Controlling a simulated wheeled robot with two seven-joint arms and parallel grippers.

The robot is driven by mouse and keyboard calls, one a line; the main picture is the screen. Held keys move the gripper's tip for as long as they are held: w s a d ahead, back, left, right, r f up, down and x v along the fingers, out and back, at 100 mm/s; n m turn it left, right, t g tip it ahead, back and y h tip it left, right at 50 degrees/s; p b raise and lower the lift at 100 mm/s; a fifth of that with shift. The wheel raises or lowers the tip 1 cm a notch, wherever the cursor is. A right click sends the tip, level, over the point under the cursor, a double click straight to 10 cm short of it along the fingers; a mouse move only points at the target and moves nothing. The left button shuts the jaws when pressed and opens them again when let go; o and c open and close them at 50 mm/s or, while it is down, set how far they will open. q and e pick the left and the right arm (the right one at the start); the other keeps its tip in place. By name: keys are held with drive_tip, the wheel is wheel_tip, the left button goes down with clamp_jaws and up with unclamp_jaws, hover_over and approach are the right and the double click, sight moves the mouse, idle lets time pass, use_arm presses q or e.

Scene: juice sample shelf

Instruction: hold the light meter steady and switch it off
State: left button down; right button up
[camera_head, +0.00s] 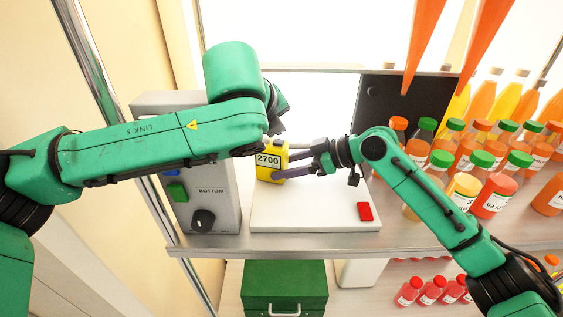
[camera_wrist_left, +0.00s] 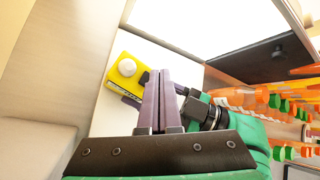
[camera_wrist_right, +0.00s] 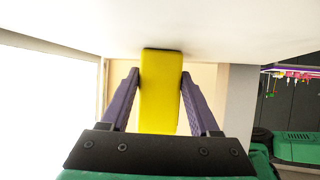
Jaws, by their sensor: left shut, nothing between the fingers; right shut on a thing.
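The light meter (camera_head: 270,170) is a yellow box with a display reading 2700, above the white panel in the head view. My right gripper (camera_head: 296,165) is shut on it from the right; in the right wrist view the yellow body (camera_wrist_right: 161,90) sits between the purple fingers. In the left wrist view the meter (camera_wrist_left: 125,72) shows a white dome, left of my left gripper's fingertips (camera_wrist_left: 160,75). The left gripper is shut and empty, close to the meter; whether it touches is unclear. In the head view my left arm hides its fingers. I cannot make out a switch.
A grey control box (camera_head: 212,205) with a green button and black knob stands left of the white panel (camera_head: 315,215), which has a red block (camera_head: 365,211). Several juice bottles (camera_head: 494,197) crowd the right. A green case (camera_head: 285,285) is below the shelf.

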sight(278, 147)
idle(0.4)
use_arm(q)
drive_tip(key=shift+f, duration=0.4)
drive_tip(key=shift+f, duration=0.3)
idle(0.3)
drive_tip(key=shift+r, duration=0.75)
wheel_tip(278, 147, up, 6)
idle(0.3)
